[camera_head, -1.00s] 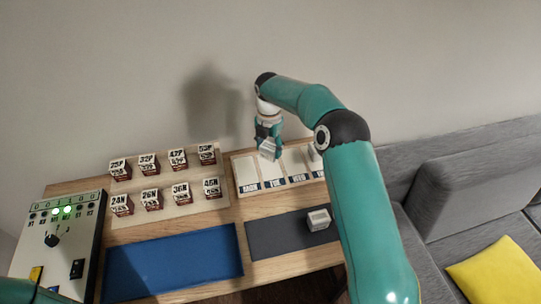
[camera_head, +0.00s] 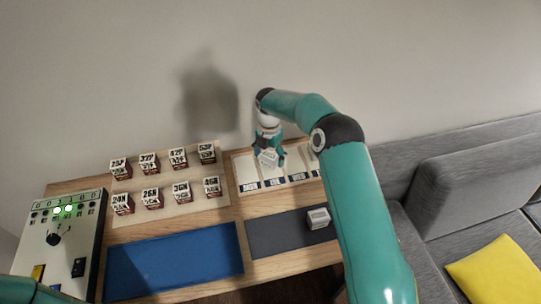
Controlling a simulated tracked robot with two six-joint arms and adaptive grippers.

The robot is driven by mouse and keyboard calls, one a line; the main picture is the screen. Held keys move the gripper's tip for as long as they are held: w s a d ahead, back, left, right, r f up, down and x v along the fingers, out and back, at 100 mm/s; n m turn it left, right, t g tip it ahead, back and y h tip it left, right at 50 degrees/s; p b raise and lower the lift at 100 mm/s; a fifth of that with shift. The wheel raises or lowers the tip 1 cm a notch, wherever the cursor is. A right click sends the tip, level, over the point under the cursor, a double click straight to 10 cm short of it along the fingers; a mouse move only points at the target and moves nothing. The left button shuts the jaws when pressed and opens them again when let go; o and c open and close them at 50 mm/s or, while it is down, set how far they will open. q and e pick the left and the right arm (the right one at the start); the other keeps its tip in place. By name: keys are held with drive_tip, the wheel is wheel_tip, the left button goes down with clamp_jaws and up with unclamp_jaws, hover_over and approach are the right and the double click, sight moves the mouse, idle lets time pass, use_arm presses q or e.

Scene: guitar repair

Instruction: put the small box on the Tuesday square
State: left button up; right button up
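The small box (camera_head: 268,158) is pale and sits between the fingers of my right gripper (camera_head: 269,154), which looks shut on it. They are over the upper part of the Tuesday square (camera_head: 274,176), a white card with a dark label at its lower edge. I cannot tell whether the box touches the card. My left gripper is out of view; only a bit of my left arm shows at the lower left corner.
The Monday square (camera_head: 246,172) is bare to the left, and the Wednesday square (camera_head: 296,165) lies to the right. A pale box (camera_head: 318,217) sits on the dark grey mat (camera_head: 270,236). Several labelled boxes stand on a beige board (camera_head: 170,216). A blue mat (camera_head: 175,262) is empty.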

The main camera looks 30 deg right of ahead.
sight(269, 155)
drive_tip(key=shift+r, duration=0.1)
wheel_tip(269, 155, up, 12)
drive_tip(key=b, duration=0.1)
idle(0.6)
idle(0.4)
